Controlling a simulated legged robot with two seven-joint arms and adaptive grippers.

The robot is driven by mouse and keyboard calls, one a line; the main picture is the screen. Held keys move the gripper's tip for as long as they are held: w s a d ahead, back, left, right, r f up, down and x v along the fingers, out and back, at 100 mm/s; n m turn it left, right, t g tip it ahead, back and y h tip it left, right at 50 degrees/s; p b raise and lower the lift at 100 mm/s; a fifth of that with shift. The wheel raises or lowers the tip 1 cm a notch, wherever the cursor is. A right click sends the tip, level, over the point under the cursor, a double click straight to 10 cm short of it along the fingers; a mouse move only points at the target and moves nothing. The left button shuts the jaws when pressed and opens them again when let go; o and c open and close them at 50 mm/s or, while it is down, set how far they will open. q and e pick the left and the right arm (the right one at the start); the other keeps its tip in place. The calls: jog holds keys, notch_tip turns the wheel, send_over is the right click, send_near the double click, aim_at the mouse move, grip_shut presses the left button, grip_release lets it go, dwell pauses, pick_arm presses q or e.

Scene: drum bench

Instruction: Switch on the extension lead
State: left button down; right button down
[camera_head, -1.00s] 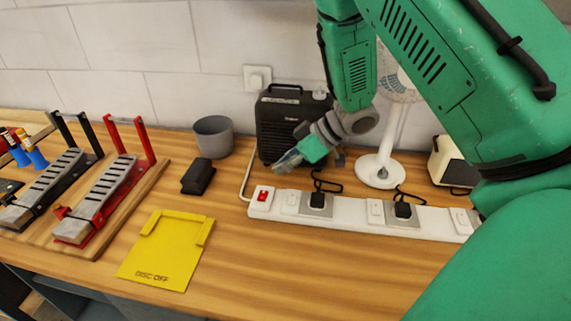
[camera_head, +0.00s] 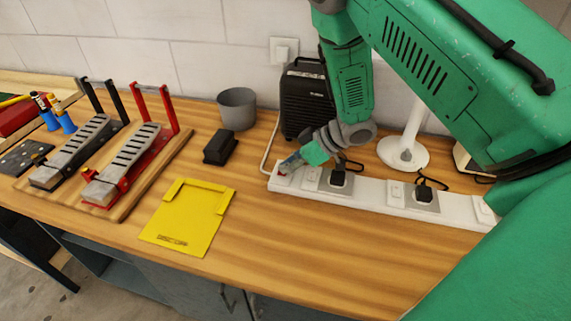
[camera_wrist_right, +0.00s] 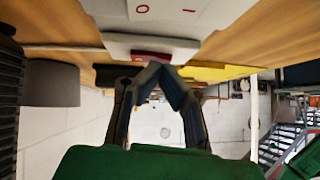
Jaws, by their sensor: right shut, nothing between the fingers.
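The white extension lead (camera_head: 375,190) lies along the bench with two black plugs in it. Its red switch (camera_head: 282,173), at the left end, is mostly hidden behind my right gripper (camera_head: 287,166). The right gripper is shut and empty, its fingertips at the switch; I cannot tell whether they touch it. In the right wrist view the shut fingertips (camera_wrist_right: 160,68) are just below the red switch (camera_wrist_right: 150,57), and O and I marks show on a white surface (camera_wrist_right: 165,27). The switch's position cannot be read. My left gripper is not in view.
A black appliance (camera_head: 305,100) and a grey cup (camera_head: 237,108) stand behind the lead. A white stand (camera_head: 403,153) is behind it at right. A black block (camera_head: 220,148), a yellow plate (camera_head: 185,222) and a wooden board with clamps (camera_head: 125,205) lie left. The bench front is clear.

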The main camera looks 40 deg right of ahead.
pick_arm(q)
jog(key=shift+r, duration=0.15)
pick_arm(e)
jog(key=shift+f, duration=0.1)
jog(key=shift+w+d+r+p, duration=0.25)
jog(key=shift+w+d+p, duration=0.05)
jog(key=shift+p, duration=0.15)
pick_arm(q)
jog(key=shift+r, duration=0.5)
pick_arm(e)
jog(key=shift+w+d, duration=0.2)
jog(key=shift+d, duration=0.05)
